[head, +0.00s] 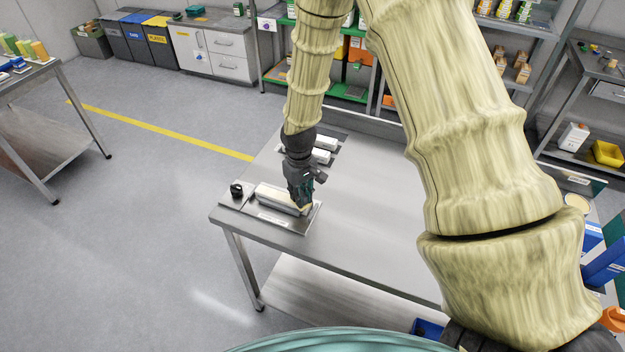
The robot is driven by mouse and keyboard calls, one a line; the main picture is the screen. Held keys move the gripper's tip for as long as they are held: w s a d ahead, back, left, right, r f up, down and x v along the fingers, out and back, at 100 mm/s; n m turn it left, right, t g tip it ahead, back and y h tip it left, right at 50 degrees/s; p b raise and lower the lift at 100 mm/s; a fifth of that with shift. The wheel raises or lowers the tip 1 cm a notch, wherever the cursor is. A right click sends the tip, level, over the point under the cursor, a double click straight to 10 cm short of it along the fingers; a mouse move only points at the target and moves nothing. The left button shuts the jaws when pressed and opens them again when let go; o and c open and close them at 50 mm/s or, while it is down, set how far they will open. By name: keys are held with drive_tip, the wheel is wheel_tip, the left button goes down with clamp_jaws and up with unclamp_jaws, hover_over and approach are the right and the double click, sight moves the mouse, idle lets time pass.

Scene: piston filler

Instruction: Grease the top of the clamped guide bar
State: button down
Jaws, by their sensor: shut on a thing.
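The guide bar (275,199) is a pale, long block lying on a grey metal plate (270,219) at the left end of the steel table. A small black knob (236,190) stands at the plate's left end. My gripper (303,203) points down over the right end of the bar. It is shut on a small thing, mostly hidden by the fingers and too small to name. I cannot tell whether the held thing touches the bar's top.
Other pale blocks (321,156) lie on a dark mat behind my gripper. The table's middle (350,218) is clear. Shelves with boxes stand behind, and a side table (30,75) is at the far left. Blue boxes (605,262) are at the right.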

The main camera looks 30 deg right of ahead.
drive_tip(key=shift+s+d, duration=0.55)
drive_tip(key=shift+s, duration=0.05)
drive_tip(key=r, duration=0.1)
drive_tip(key=r+p, duration=0.1)
drive_tip(key=shift+s+d+r+p, duration=0.25)
drive_tip(key=shift+r+p, duration=0.05)
drive_tip(key=shift+r, duration=0.1)
drive_tip(key=shift+a+r+p, duration=0.1)
drive_tip(key=shift+r+p, duration=1.75)
drive_tip(key=shift+r, duration=0.85)
drive_tip(key=shift+f, duration=0.1)
